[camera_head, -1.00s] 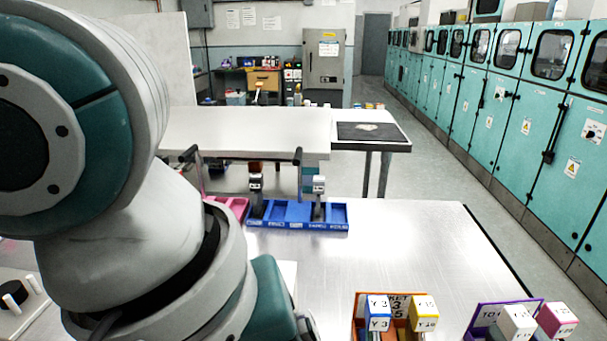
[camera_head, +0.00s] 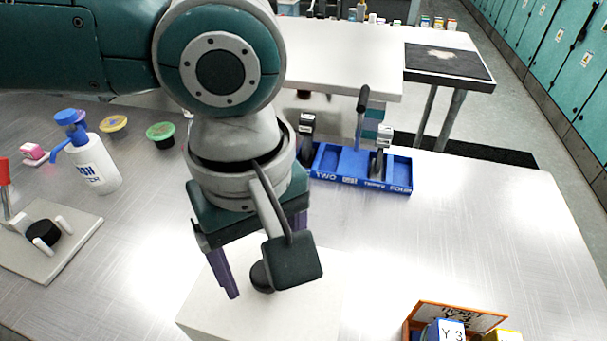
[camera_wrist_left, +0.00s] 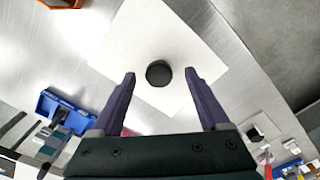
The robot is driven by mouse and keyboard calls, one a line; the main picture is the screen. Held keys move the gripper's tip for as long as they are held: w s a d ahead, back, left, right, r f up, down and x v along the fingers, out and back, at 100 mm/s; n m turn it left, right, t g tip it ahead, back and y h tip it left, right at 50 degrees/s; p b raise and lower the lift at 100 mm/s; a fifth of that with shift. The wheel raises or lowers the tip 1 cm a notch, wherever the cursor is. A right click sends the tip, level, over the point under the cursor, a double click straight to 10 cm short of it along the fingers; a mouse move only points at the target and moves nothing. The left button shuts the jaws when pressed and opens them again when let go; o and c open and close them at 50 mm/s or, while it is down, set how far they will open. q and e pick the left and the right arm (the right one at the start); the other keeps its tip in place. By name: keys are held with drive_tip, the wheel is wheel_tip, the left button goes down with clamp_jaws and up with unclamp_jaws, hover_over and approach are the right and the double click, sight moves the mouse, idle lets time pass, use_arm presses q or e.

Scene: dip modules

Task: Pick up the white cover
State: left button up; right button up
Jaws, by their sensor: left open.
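The white cover (camera_head: 215,312) is a pale, square-topped piece on the metal table, low in the middle of the head view. It has a round black knob (camera_head: 262,277) on top. In the left wrist view the white cover (camera_wrist_left: 195,42) lies beyond my fingertips, with the knob (camera_wrist_left: 158,73) between them in the picture. My left gripper (camera_head: 265,262) points down over the cover, with its purple fingers apart. It also shows open and empty in the left wrist view (camera_wrist_left: 160,74). Whether the fingers are level with the knob is hard to tell. My right gripper is out of view.
A blue tray (camera_head: 330,165) stands behind the gripper. A white pump bottle (camera_head: 98,168), a yellow-rimmed tub (camera_head: 114,124) and a green tub (camera_head: 160,132) stand at left, behind a grey plate (camera_head: 50,255). An orange box (camera_head: 462,316) is at front right.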

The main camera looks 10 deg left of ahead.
sight(272, 302)
use_arm(q)
drive_tip(key=shift+f, duration=1.3)
clamp_jaws()
